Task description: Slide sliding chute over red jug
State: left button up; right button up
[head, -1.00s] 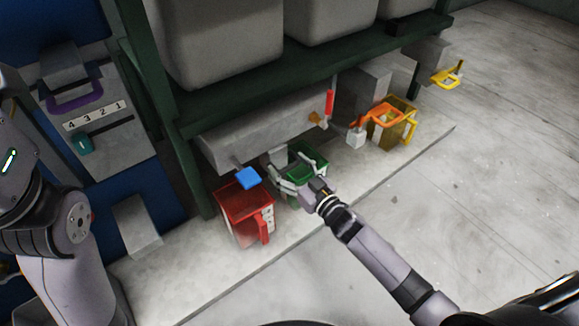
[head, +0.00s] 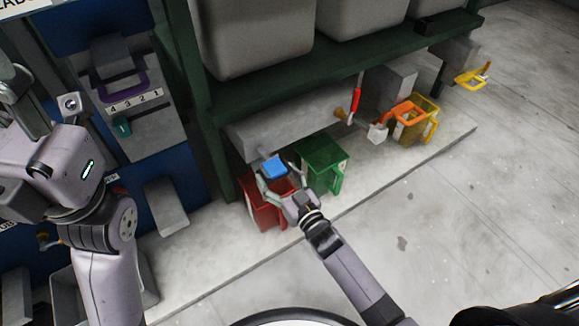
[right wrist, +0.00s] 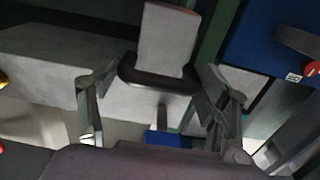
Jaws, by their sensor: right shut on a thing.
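The red jug (head: 262,214) stands on the pale floor slab under the left end of a long grey trough (head: 280,128). A blue handle (head: 274,167), which I take to be part of the sliding chute, sticks out above the jug's far side. My right gripper (head: 275,182) is at the blue handle and shut on it, over the jug's rim. In the right wrist view its fingers (right wrist: 160,112) flank a grey block with a black collar, with the blue handle (right wrist: 166,138) low between them. My left gripper (head: 22,105) is partly seen at the far left; its jaws are unclear.
A green jug (head: 321,163) stands just right of the red jug. A yellow jug (head: 418,125) with an orange frame (head: 402,115) is further right. A red-handled lever (head: 357,97) hangs near the trough's right end. The front floor is open.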

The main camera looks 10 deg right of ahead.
jog(key=shift+s+a, duration=0.1)
jog(key=shift+a, duration=0.2)
jog(key=o, duration=1.7)
jog(key=shift+s+d, duration=0.2)
jog(key=shift+s, duration=0.1)
jog(key=v, duration=1.1)
jog(key=shift+s, duration=0.2)
